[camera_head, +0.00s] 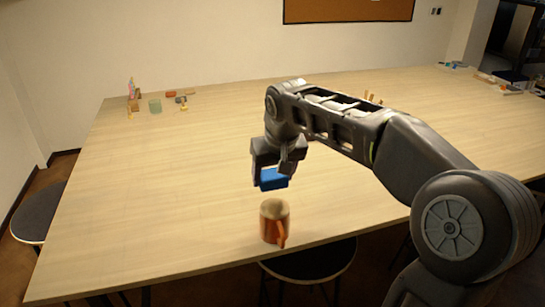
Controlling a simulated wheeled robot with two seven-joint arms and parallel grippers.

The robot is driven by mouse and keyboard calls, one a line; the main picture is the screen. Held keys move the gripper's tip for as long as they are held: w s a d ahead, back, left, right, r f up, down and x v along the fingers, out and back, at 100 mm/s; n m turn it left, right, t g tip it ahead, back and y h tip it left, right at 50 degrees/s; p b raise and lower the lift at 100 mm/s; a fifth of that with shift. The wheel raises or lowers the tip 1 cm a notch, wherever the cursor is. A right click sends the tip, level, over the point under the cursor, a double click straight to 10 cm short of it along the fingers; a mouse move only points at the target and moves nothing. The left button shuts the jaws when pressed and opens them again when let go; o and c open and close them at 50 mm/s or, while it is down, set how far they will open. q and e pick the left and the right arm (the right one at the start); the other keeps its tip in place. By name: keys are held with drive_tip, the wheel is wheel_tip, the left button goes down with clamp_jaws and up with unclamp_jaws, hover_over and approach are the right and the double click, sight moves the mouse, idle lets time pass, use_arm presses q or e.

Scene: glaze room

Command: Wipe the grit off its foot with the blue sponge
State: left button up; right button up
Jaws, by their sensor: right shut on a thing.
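The blue sponge (273,180) is held between the fingers of my right gripper (272,176), which is shut on it. The gripper points down over the table. An orange-brown mug (270,228) with a paler top stands near the table's front edge, just below the sponge in the picture. Its handle faces the front right. A small gap shows between the sponge and the mug. I cannot tell from here whether the pale top is its foot or its rim, and no grit can be made out. My left gripper is not in view.
The wooden table (180,190) is wide and mostly clear. More small items lie at the far right. A dark stool (312,262) is below the front edge, close to the mug.

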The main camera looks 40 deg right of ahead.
sight(272, 171)
drive_tip(key=shift+r+p, duration=0.95)
drive_tip(key=shift+r, duration=0.55)
drive_tip(key=shift+a+f, duration=0.1)
